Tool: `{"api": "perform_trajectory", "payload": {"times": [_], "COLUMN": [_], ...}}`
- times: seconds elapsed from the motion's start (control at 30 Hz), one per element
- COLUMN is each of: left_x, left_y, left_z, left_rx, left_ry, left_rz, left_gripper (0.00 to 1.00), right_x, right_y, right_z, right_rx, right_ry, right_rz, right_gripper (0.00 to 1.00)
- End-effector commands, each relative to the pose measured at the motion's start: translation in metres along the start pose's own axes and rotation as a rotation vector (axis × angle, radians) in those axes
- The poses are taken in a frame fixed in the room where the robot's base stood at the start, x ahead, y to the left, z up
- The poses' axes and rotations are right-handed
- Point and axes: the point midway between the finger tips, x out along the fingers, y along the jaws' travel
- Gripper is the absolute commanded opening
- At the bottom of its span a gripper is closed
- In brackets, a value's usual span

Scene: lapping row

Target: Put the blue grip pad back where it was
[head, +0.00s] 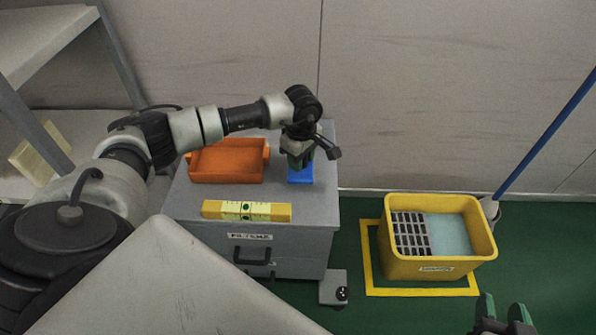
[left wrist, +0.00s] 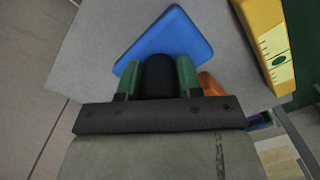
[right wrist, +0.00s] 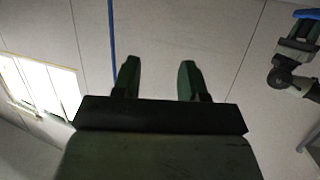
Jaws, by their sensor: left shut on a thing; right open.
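The blue grip pad (head: 300,175) is at the right part of the grey cabinet's top (head: 230,193), right of the orange tray. My left gripper (head: 297,163) is shut on it from above. In the left wrist view the blue pad (left wrist: 165,42) shows a flat blue plate with a black grip between the green fingertips of my left gripper (left wrist: 158,80). I cannot tell whether the pad touches the cabinet top or hangs just above it. My right gripper (head: 503,318) is open and empty at the lower right; it also shows in the right wrist view (right wrist: 158,82).
An orange tray (head: 228,178) and a yellow spirit level (head: 275,212) lie on the cabinet. A yellow bucket (head: 430,275) with a grate stands on the green floor inside a yellow outline. A blue pole (head: 545,135) leans behind it. A small grey box (head: 333,285) sits by the cabinet.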

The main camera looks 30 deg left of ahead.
Motion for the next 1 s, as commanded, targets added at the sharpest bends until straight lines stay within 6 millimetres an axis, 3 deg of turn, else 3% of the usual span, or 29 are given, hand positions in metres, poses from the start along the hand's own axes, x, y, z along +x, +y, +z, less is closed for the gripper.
{"api": "perform_trajectory", "payload": {"times": [0.13, 0.5, 1.0], "left_x": [0.007, 0.043, 0.049], "left_y": [0.0, 0.0, 0.0], "left_z": [-0.011, -0.011, -0.011], "left_rx": [0.0, 0.001, 0.001], "left_ry": [0.0, 0.0, 0.0], "left_rz": [0.001, 0.0, 0.001], "left_gripper": [0.13, 0.13, 0.13], "right_x": [0.002, 0.002, -0.001], "right_y": [-0.002, -0.008, -0.009], "right_z": [-0.009, -0.043, -0.053], "right_rx": [0.001, 0.004, 0.006], "right_ry": [0.069, 0.337, 0.415], "right_rz": [-0.004, -0.02, -0.024], "right_gripper": [0.43, 0.43, 0.43]}}
